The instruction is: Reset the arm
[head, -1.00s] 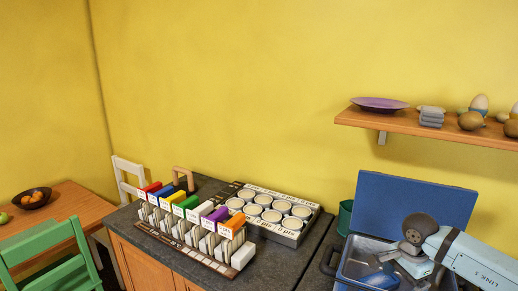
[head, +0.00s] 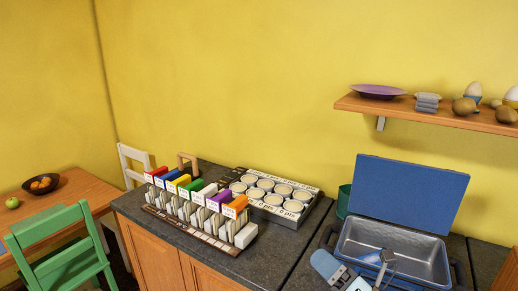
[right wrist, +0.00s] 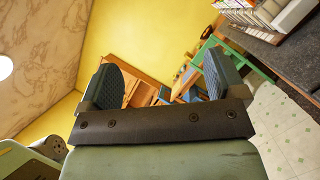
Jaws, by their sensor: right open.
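My right gripper (head: 358,264) shows at the bottom of the head view, in front of the open blue case. In the right wrist view, its two padded fingers (right wrist: 160,80) stand wide apart with nothing held between them. Past them I see the green chair, the wooden table and the yellow wall, all tilted. Most of my right arm is below the head view's edge. My left arm and gripper are not in view.
The blue case (head: 410,192) stands open on the dark counter (head: 185,237). Left of it are a rack of coloured tabs (head: 200,212) and a tray of round tins (head: 272,197). A wooden shelf (head: 430,112) hangs above. A green chair (head: 65,250) stands at left.

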